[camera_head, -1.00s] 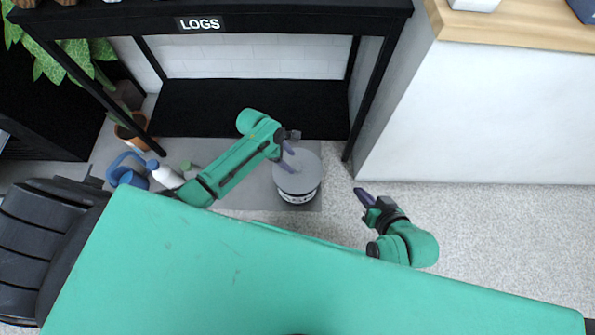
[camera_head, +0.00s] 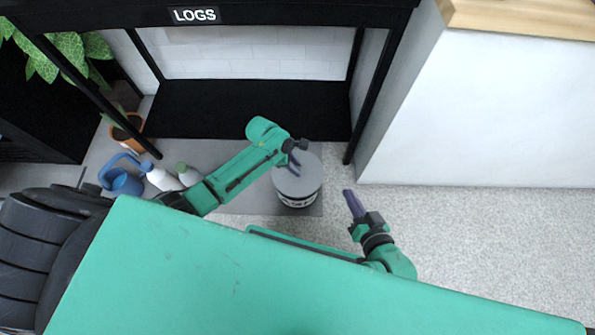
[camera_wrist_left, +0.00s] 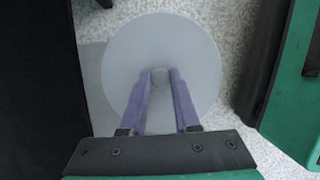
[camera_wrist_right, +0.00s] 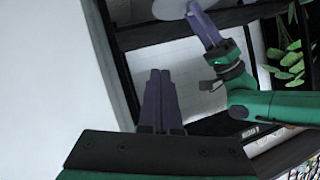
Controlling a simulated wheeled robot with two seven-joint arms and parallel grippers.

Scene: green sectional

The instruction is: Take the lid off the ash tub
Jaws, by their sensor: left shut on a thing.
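The ash tub (camera_head: 298,203) is a light tub with a dark-lettered band, standing on the grey mat below the log rack. Its round grey lid (camera_head: 296,182) covers it from above. My left gripper (camera_head: 294,164) reaches in from the left over the lid. In the left wrist view its purple fingers (camera_wrist_left: 160,80) are shut on the lid's small round knob (camera_wrist_left: 159,77). The lid hides most of the tub; I cannot tell if there is a gap between them. My right gripper (camera_head: 350,202) is shut and empty, over the speckled floor right of the tub.
The black log rack (camera_head: 250,108) stands behind the tub. A blue watering can (camera_head: 126,182), white bottles (camera_head: 160,177) and a potted plant (camera_head: 127,130) are at the left. A white counter (camera_head: 470,120) stands at the right. Speckled floor (camera_head: 460,225) is clear before it.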

